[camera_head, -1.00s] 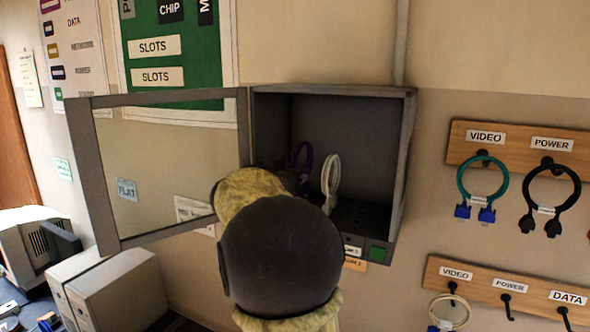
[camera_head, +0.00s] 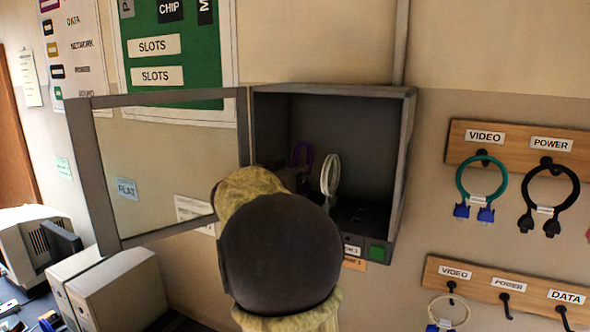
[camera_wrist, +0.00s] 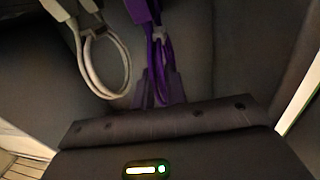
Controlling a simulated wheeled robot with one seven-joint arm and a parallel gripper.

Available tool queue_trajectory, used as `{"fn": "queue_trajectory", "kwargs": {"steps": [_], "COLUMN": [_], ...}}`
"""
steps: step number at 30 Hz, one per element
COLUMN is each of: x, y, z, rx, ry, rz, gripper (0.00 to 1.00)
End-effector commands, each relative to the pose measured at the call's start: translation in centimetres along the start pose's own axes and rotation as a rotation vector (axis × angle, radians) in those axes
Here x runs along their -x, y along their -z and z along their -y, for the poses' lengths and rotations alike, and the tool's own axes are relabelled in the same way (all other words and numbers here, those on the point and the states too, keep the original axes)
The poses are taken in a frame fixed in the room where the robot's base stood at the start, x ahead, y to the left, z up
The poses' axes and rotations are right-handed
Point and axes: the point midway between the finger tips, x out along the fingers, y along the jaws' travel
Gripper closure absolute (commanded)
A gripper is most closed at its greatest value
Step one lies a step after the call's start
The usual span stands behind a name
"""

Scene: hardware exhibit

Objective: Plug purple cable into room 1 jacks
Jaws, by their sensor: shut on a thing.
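The purple cable (camera_head: 302,153) shows as a loop inside the open grey cabinet (camera_head: 403,150), partly hidden behind my arm. In the wrist view, the purple cable (camera_wrist: 160,62) hangs at the top centre, just beyond the dark gripper body. My gripper (camera_wrist: 163,85) is shut on the purple cable; its fingertips are hard to make out against the dark interior. My arm hides the gripper in the head view. The cabinet floor has dark openings and a front label, partly covered and hard to read. I cannot tell whether any purple plug is in a jack.
A white cable loop (camera_head: 330,175) stands close to the right of the purple one, and also shows in the wrist view (camera_wrist: 95,62). The cabinet's glass door (camera_head: 165,170) is open to the left. A green button (camera_head: 377,252) is on the cabinet's front. Cable racks hang right.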

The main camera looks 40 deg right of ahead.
Motion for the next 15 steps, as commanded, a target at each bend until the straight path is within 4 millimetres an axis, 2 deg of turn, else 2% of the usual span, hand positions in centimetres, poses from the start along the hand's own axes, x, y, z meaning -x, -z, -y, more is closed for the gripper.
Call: {"fn": "queue_trajectory", "kwargs": {"steps": [15], "x": [-0.01], "y": [-0.62], "z": [0.01], "rx": [0.001], "ry": [0.0], "rz": [-0.001], "gripper": [1.0]}}
